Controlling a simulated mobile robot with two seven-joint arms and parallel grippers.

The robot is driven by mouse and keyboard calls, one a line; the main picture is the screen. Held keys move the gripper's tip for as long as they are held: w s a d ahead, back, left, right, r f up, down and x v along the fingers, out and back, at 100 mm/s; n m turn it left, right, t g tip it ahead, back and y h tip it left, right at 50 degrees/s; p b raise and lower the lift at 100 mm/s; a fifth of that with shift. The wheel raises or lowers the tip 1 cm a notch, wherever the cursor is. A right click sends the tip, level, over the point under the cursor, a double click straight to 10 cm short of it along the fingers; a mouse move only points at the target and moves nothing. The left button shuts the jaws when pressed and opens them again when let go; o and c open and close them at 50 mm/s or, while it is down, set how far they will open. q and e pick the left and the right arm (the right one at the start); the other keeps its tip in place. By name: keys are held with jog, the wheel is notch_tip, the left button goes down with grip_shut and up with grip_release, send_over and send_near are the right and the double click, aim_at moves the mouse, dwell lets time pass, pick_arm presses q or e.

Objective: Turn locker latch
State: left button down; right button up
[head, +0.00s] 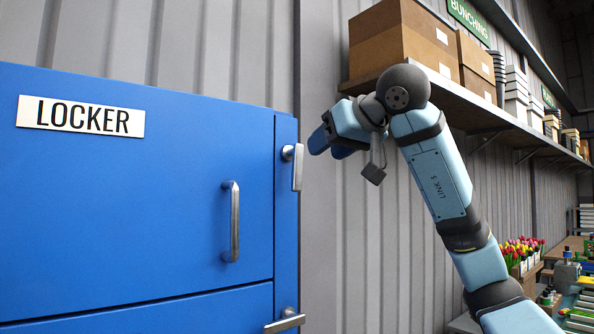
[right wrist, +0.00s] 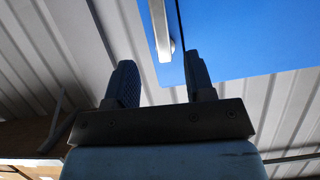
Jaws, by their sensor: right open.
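The blue locker (head: 130,220) with a LOCKER sign fills the left of the head view. Its upper latch (head: 297,167) is a silver lever that hangs upright at the right edge of the door. The latch also shows in the right wrist view (right wrist: 160,30), ahead of the gap between my fingers. My right gripper (head: 319,140) is just right of the latch, apart from it. In the right wrist view its two fingers (right wrist: 161,75) are spread, with nothing between them. My left gripper is not in view.
The door has a silver pull handle (head: 232,221). A lower latch (head: 285,321) lies roughly level. A shelf (head: 490,115) with cardboard boxes (head: 403,38) runs above and behind my right arm. Tulips (head: 522,250) stand at the far right.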

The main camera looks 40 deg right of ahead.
aim_at(299, 168)
jog(key=p+x, duration=0.1)
jog(key=x, duration=0.9)
jog(key=shift+f, duration=0.1)
grip_shut()
